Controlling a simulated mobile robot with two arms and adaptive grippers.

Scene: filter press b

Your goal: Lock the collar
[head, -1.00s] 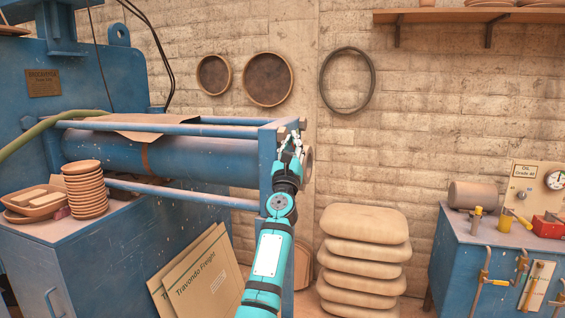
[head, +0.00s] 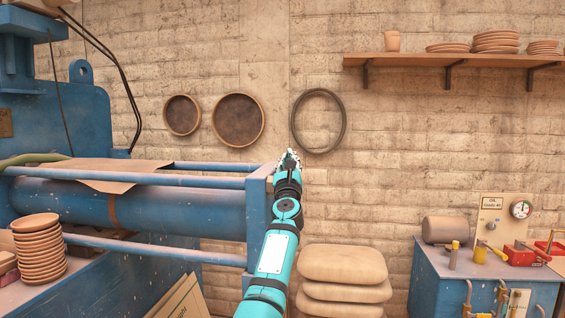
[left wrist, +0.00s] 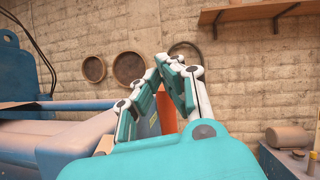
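My left gripper (head: 289,160) is raised at the right end of the blue press frame (head: 258,215), in front of the brick wall. In the left wrist view its white and teal fingers (left wrist: 178,62) lean together at the top; I cannot tell if they are shut. An orange piece (left wrist: 166,112) shows between or behind the fingers, and I cannot tell whether they touch it. I cannot make out the collar; my arm covers part of the frame's end. My right gripper is not in view.
A stack of clay dishes (head: 38,250) stands on the press base at left. Pale stacked sacks (head: 343,264) are right of my arm. A blue bench (head: 470,280) with a gauge panel and valves is at far right. A shelf (head: 450,61) hangs on the wall.

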